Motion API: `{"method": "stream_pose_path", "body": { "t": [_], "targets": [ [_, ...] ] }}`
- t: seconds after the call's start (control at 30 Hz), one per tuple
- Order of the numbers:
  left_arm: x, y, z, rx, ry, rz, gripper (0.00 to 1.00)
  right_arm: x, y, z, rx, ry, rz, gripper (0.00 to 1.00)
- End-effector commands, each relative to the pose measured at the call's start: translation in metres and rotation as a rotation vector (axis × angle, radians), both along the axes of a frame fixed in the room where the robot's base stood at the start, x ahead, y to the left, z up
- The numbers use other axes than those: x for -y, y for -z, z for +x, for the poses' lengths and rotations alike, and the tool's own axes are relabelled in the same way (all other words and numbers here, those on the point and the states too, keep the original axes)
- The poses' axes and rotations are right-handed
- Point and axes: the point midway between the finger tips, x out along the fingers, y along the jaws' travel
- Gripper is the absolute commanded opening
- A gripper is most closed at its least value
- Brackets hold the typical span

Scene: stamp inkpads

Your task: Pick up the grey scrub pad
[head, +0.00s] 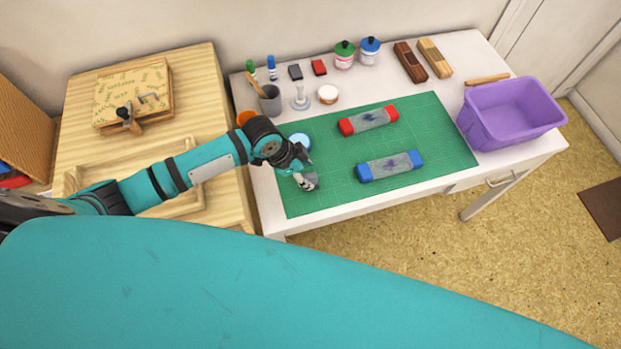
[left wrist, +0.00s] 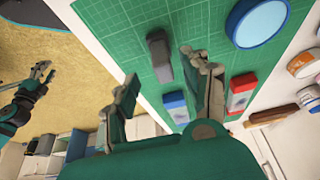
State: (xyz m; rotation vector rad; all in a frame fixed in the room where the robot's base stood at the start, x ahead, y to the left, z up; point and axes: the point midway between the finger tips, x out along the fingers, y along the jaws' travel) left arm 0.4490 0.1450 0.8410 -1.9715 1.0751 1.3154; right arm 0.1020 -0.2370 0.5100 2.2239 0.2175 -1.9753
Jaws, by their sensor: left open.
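The grey scrub pad (left wrist: 160,57) appears in the left wrist view as a dark grey block on the green cutting mat (left wrist: 120,25). My left gripper (left wrist: 165,76) is open, with one finger on each side of the view; the pad shows beyond the gap, nearer the right finger. I cannot tell whether they touch. In the head view my left gripper (head: 307,181) is low over the left part of the mat (head: 330,200) and largely hides the pad. My right gripper (left wrist: 42,72) shows small at the left of the wrist view, its jaw state unclear.
A round blue-rimmed pot (head: 300,142) stands close behind the left gripper. A blue-ended block (head: 390,166) and a red-ended block (head: 368,120) lie on the mat. A purple bin (head: 510,112) stands at the right. The mat's front right is clear.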

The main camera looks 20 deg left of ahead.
Motion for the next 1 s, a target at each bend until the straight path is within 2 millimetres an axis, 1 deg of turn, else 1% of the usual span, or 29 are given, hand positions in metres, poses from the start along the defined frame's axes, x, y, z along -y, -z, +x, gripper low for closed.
{"method": "stream_pose_path", "body": {
  "t": [0.03, 0.17, 0.2, 0.3, 0.43, 0.57, 0.6, 0.93, 0.97, 1.0],
  "targets": [
    [0.002, 0.004, 0.002, -0.004, -0.002, 0.0, 0.48, 0.0, -0.005, 0.0, 0.0, 0.0, 0.0, 0.4],
    [0.008, 0.021, 0.008, -0.003, -0.002, -0.001, 0.48, 0.0, -0.011, -0.004, -0.008, 0.0, -0.001, 0.4],
    [0.01, 0.027, 0.009, -0.004, -0.001, 0.0, 0.48, 0.0, -0.01, -0.007, -0.012, 0.0, -0.002, 0.4],
    [0.013, 0.037, 0.011, -0.003, -0.001, -0.001, 0.48, 0.001, -0.01, -0.015, -0.024, 0.0, -0.002, 0.4],
    [0.013, 0.042, 0.012, -0.001, 0.0, 0.002, 0.48, 0.001, -0.009, -0.022, -0.035, 0.0, -0.003, 0.4],
    [0.013, 0.041, 0.012, -0.001, 0.0, 0.001, 0.48, -0.001, -0.009, -0.023, -0.036, 0.0, -0.002, 0.4],
    [0.013, 0.041, 0.012, -0.001, 0.0, 0.001, 0.47, -0.001, -0.009, -0.023, -0.037, 0.001, -0.001, 0.4],
    [0.013, 0.041, 0.012, -0.001, 0.0, 0.0, 0.04, -0.005, -0.009, -0.016, -0.027, 0.001, 0.005, 0.4],
    [0.013, 0.041, 0.012, -0.001, 0.0, 0.0, 0.0, -0.005, -0.009, -0.016, -0.026, 0.001, 0.005, 0.4],
    [0.013, 0.041, 0.012, -0.001, 0.0, 0.001, 0.0, -0.005, -0.009, -0.015, -0.025, 0.001, 0.005, 0.4]
  ]
}}
